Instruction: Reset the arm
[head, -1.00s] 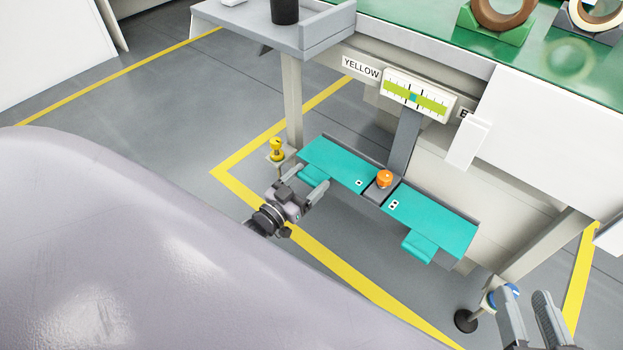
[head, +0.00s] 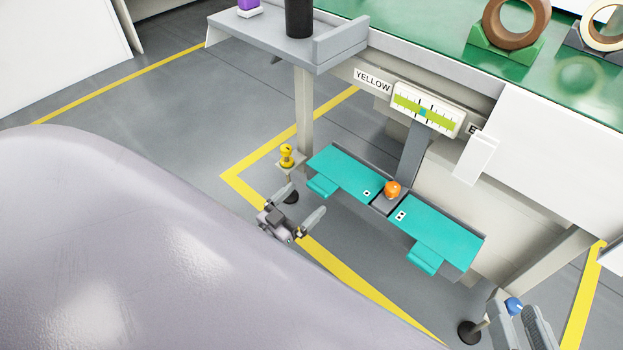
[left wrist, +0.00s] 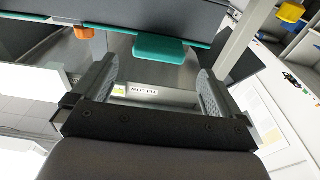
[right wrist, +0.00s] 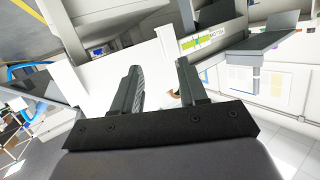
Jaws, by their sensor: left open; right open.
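My left gripper (head: 298,212) is open and empty in the head view. It hangs in front of the left part of the teal panel (head: 440,228), apart from it. Its spread fingers also show in the left wrist view (left wrist: 158,85), with a teal tab (left wrist: 160,52) beyond them. My right gripper (head: 524,318) is at the lower right of the head view, close to a blue knob (head: 514,305); I cannot tell whether they touch. Its open, empty fingers show in the right wrist view (right wrist: 157,85). An orange button (head: 392,189) sits between the panel's two teal halves.
A yellow knob (head: 287,154) stands on a post left of the panel. A gauge (head: 427,109) with a green-yellow band is above the panel. A grey shelf (head: 290,42) holds a black cylinder (head: 299,18). Brown (head: 517,22) and cream rings stand on the green table. Yellow lines mark the floor.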

